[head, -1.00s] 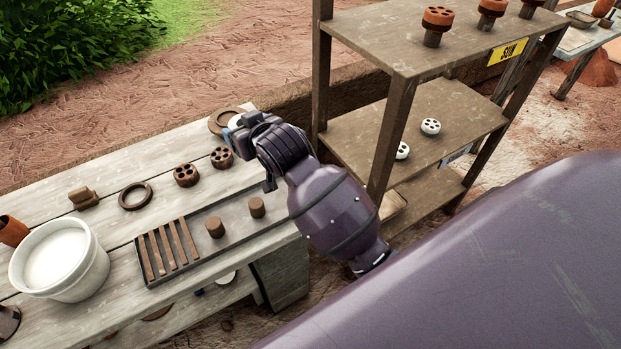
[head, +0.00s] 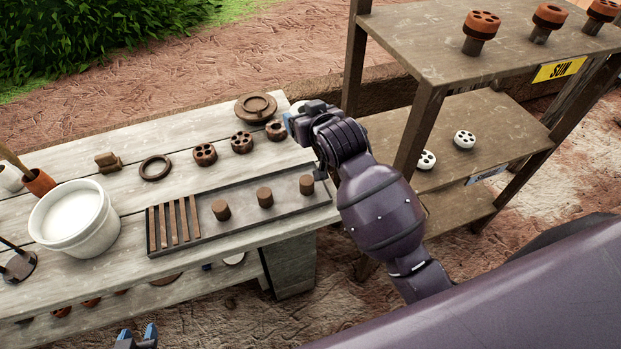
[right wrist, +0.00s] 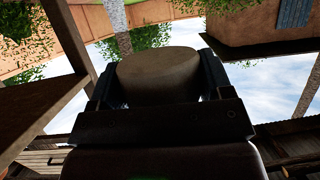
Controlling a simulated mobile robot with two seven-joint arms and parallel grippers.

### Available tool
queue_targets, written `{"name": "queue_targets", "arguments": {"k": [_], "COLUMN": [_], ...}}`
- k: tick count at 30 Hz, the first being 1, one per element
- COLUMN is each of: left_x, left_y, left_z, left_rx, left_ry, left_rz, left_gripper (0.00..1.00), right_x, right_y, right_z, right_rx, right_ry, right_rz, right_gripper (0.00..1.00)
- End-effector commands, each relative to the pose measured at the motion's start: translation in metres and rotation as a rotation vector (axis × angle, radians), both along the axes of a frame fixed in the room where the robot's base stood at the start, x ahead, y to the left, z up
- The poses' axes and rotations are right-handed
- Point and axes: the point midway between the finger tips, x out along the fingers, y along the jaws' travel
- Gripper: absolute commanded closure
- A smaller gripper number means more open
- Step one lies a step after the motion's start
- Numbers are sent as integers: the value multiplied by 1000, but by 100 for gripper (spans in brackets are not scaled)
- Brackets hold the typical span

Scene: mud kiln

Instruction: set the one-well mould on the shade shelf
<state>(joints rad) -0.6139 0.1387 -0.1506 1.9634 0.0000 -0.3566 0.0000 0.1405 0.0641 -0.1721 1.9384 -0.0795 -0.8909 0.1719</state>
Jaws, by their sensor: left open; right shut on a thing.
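My right gripper (right wrist: 158,95) is shut on a grey-brown round piece (right wrist: 158,75). Its well face is hidden, so I cannot tell how many wells it has. In the head view my right arm hides most of that gripper, beyond the table's right end. My left gripper (head: 137,337) is open and empty at the bottom edge. The middle shelf (head: 500,120), likely the shade shelf, bears a pale label (head: 487,174) I cannot read. Two white moulds with several wells, a farther one (head: 465,139) and a nearer one (head: 427,160), sit on it.
The upper shelf, with a yellow SUN label (head: 558,69), carries red moulds on pegs. A shelf post (head: 416,135) stands at the front. Brown moulds (head: 242,142), a tray with pegs (head: 240,222) and a white bucket (head: 74,215) are on the table. The middle shelf's back is clear.

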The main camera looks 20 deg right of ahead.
Motion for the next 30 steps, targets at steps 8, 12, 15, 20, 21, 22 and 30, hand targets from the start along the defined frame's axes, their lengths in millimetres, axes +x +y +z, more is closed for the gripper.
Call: {"name": "queue_targets", "arguments": {"k": [8, 12, 15, 20, 21, 22, 30], "left_x": [0, 0, 0, 0, 0, 0, 1], "left_y": [1, 1, 1, 1, 1, 1, 1], "left_z": [0, 0, -1, -1, -2, -2, -1], "left_rx": [3, 3, 3, 3, 3, 3, 3], "left_ry": [0, 0, 0, 0, -1, -1, -6], "left_rz": [-1, -1, -1, -1, -1, -1, -1], "left_gripper": [57, 57, 57, 57, 57, 57, 57], "right_x": [0, 0, 0, -1, 0, 0, 0], "right_y": [0, 0, 0, 0, 0, 0, 1], "right_z": [-5, -28, -50, -85, -93, -100, -145], "right_rx": [0, -2, -1, 0, -1, -1, 0], "right_ry": [0, 4, 4, 4, 3, 4, 0], "right_rz": [0, -1, -1, -1, -1, -1, 0], "right_gripper": [48, 48, 48, 48, 48, 48, 48]}}
